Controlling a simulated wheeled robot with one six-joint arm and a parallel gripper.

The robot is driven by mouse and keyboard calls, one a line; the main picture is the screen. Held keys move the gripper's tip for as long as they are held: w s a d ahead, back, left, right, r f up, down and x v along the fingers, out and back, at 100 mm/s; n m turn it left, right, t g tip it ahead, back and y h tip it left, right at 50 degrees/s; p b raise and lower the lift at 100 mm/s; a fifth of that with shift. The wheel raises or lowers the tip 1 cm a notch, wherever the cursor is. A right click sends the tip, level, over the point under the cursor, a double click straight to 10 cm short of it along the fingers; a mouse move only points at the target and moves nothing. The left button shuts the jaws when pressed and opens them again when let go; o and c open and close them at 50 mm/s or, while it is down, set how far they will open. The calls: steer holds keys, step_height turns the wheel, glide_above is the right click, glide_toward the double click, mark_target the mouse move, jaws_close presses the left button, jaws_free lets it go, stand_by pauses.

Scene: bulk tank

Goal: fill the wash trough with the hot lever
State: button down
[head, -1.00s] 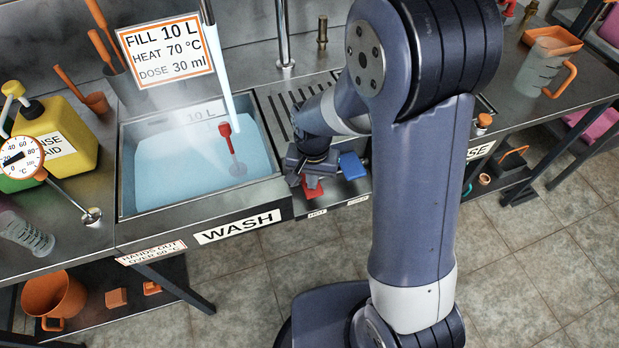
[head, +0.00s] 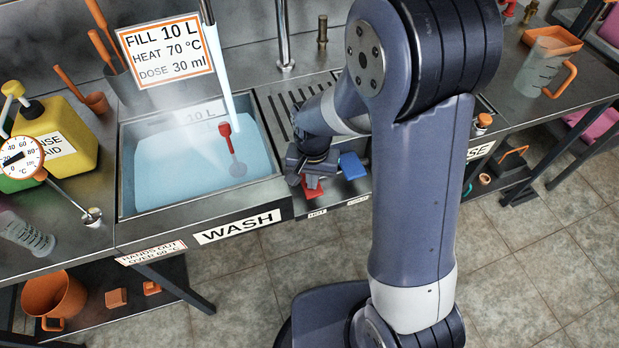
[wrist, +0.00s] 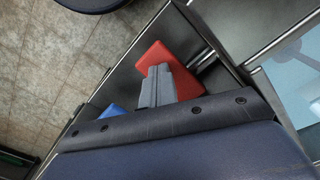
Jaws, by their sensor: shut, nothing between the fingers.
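The wash trough (head: 130,205) is a steel basin at the left in the head view, holding pale blue steaming water. A stream of water (head: 226,85) falls into it from the spout above. A red-handled tool (head: 226,135) stands in the water. The red hot lever (head: 314,193) is on the panel right of the trough, above the HOT label. The blue lever (head: 352,166) is to its right. My gripper (head: 312,181) is shut and empty over the red lever. In the wrist view its fingertips (wrist: 157,72) lie against or just over the red lever (wrist: 168,68); contact is hard to tell.
A sign (head: 165,50) reads fill 10 L, heat 70 °C, dose 30 ml. A dial thermometer (head: 22,158) and yellow bottle (head: 60,135) stand left of the trough. A measuring jug (head: 540,68) is at the right. The floor in front is clear.

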step_height(320, 180, up, 5)
steer(key=p, duration=0.4)
steer(key=shift+r, duration=0.1)
stand_by(0.5)
